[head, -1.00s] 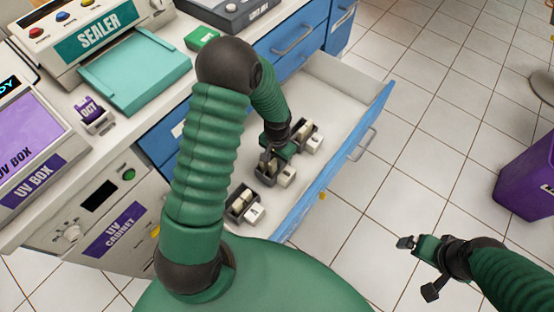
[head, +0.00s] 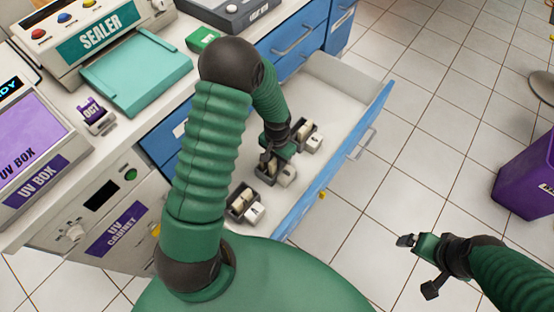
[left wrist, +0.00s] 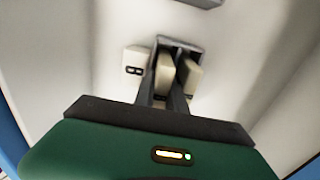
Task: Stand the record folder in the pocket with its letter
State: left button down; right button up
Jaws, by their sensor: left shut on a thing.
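My left gripper (head: 268,158) reaches down into the open drawer at the middle grey pocket (head: 264,178). In the left wrist view its two dark fingers (left wrist: 162,95) are shut on a cream record folder (left wrist: 165,73), which stands in or just over a grey pocket (left wrist: 190,43). Another cream piece stands beside it. The folder's lower end is hidden. My right gripper (head: 415,266) is open and empty over the floor.
Two more grey pockets, a near one (head: 239,201) and a far one (head: 304,132), each with a white letter block, stand in the drawer (head: 345,90). The drawer's blue front (head: 330,165) stands close on the right. The counter with sealer (head: 100,35) is left.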

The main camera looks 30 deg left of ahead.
pick_arm(q)
jog(key=shift+f, duration=0.2)
dwell(0.6)
jog(key=c, duration=1.3)
grip_release()
notch_tip(320, 180, up, 17)
jog(key=p, duration=0.6)
jog(key=shift+a+f, duration=0.1)
